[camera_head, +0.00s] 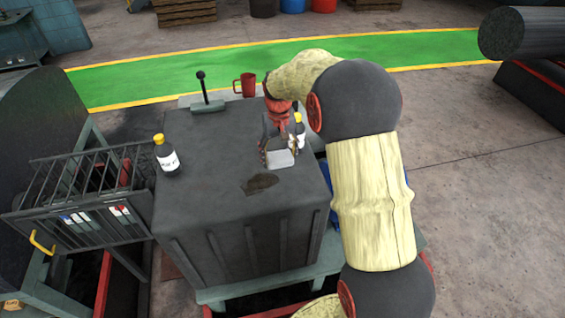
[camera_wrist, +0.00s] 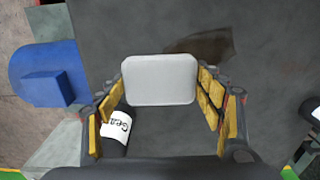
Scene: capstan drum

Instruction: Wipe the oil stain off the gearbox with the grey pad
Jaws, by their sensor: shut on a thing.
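My gripper (camera_head: 279,148) is shut on the grey pad (camera_head: 281,158), above the right side of the gearbox top. In the wrist view the pale pad (camera_wrist: 160,80) sits between the two yellow-lined fingers of my gripper (camera_wrist: 162,88). The gearbox (camera_head: 215,155) is a large dark grey box with a flat top. The oil stain (camera_head: 260,183) is a dark brown patch on its top, to the lower left of the pad. In the wrist view the stain (camera_wrist: 204,46) shows just beyond the pad, partly hidden by it. I cannot tell the pad's exact height.
A yellow-capped bottle (camera_head: 167,157) stands at the gearbox's left edge; another bottle (camera_head: 299,131) stands close beside my gripper. A red mug (camera_head: 246,84) and a black-knobbed lever (camera_head: 205,92) are at the back. A barred guard (camera_head: 85,190) stands at left.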

